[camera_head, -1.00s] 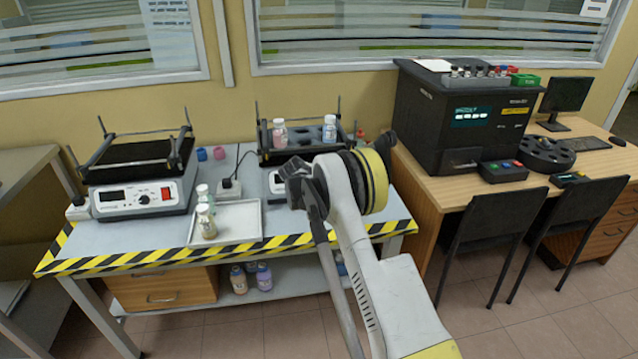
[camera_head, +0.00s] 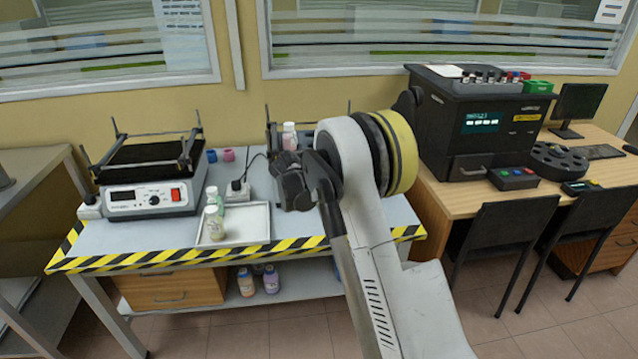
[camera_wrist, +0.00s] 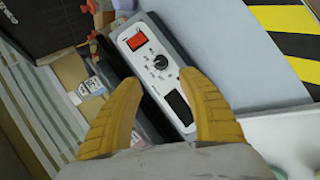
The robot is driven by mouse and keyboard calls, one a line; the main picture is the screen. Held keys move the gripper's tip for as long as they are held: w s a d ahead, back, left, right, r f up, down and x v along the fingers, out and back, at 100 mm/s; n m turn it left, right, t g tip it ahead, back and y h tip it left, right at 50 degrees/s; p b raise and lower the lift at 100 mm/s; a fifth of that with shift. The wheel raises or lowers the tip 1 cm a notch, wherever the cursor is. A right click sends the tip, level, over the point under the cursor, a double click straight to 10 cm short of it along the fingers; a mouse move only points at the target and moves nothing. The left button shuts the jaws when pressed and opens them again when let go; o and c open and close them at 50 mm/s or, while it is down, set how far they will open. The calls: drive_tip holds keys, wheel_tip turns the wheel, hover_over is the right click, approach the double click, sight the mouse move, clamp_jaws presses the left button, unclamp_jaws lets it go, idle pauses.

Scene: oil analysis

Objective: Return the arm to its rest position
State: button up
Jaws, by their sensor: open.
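My arm rises from the bottom of the head view in front of the table, its joint with a yellow ring covering part of the right-hand shaker. My gripper (camera_wrist: 165,110) shows in the wrist view as two yellow fingers set wide apart with nothing between them. Beyond the fingers is a shaker's control panel (camera_wrist: 150,65) with a red switch and a black knob. I cannot tell whether the fingers are near it or well apart from it. In the head view the gripper's fingertips cannot be made out.
The table (camera_head: 110,262) has a striped front edge. On it are a left shaker (camera_head: 150,197), a white tray (camera_head: 255,222) with two bottles, and a partly hidden right shaker (camera_head: 275,135). A black analyser (camera_head: 425,125) stands on the wooden desk, with two chairs (camera_head: 510,225) in front.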

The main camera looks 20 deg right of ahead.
drive_tip(key=s+a+r+m+y, duration=0.2)
drive_tip(key=s+a+r, duration=0.3)
drive_tip(key=s+r, duration=0.4)
drive_tip(key=s+a+r+m+y, duration=0.15)
drive_tip(key=s+a+r, duration=0.25)
drive_tip(key=s+r, duration=0.5)
drive_tip(key=s+a+f+m+y, duration=0.1)
drive_tip(key=s+a, duration=0.2)
drive_tip(key=s, duration=0.5)
drive_tip(key=s+a+f+m+y, duration=0.1)
drive_tip(key=s+a+f, duration=0.1)
drive_tip(key=s, duration=0.7)
drive_tip(key=s+a+f+m+y, duration=0.1)
drive_tip(key=s+a, duration=0.3)
drive_tip(key=s, duration=0.5)
drive_tip(key=shift+f+t+y, duration=0.3)
drive_tip(key=shift+f+y, duration=0.15)
drive_tip(key=shift+f, duration=0.05)
drive_tip(key=shift+s+m, duration=0.1)
drive_tip(key=shift+m, duration=0.15)
